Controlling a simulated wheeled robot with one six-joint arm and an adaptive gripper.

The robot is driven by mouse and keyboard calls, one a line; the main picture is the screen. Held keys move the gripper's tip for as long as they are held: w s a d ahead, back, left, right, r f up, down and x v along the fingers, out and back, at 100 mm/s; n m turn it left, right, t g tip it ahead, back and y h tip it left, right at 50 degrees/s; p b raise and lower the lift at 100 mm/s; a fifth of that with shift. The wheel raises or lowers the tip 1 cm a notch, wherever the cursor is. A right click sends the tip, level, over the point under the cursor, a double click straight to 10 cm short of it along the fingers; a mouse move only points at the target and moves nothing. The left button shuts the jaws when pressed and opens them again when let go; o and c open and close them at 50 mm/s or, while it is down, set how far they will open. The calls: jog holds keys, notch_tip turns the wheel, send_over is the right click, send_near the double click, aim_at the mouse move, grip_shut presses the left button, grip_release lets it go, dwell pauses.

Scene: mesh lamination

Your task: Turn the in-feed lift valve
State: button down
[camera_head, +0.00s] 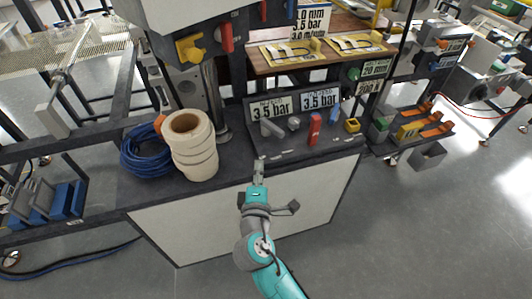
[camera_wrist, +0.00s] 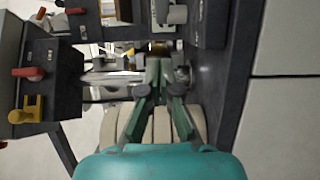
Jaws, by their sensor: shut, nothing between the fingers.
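A low dark control panel (camera_head: 318,143) stands on the bench top with two signs reading 3.5 bar. On it, from left, are a grey lever valve (camera_head: 271,128), a grey round knob (camera_head: 294,123), a red handle (camera_head: 315,129), a small blue lever (camera_head: 334,115) and a yellow block (camera_head: 352,125). I cannot read which one is the in-feed lift valve. My gripper (camera_head: 259,163) is shut and empty, just in front of the panel's left end, below the grey lever and apart from it. In the wrist view my gripper (camera_wrist: 160,72) shows its fingers together.
A stack of cream rolls (camera_head: 194,158) and a coiled blue cable (camera_head: 147,150) stand left of my gripper. A vertical metal post (camera_head: 213,98) rises behind them. Above hang a yellow valve handle (camera_head: 190,48) and a red handle (camera_head: 226,37).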

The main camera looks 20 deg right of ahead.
send_near(271, 129)
jog(key=w, duration=0.1)
jog(key=w+a, duration=0.1)
jog(key=w, duration=0.2)
jog(key=shift+a+r, duration=0.1)
jog(key=shift+a, duration=0.25)
jog(key=d, duration=0.1)
jog(key=w+d, duration=0.1)
jog(key=shift+w+d, duration=0.3)
jog(key=shift+d, duration=0.1)
jog(key=shift+w+d, duration=0.2)
jog(key=shift+d, duration=0.2)
jog(key=shift+d, duration=0.1)
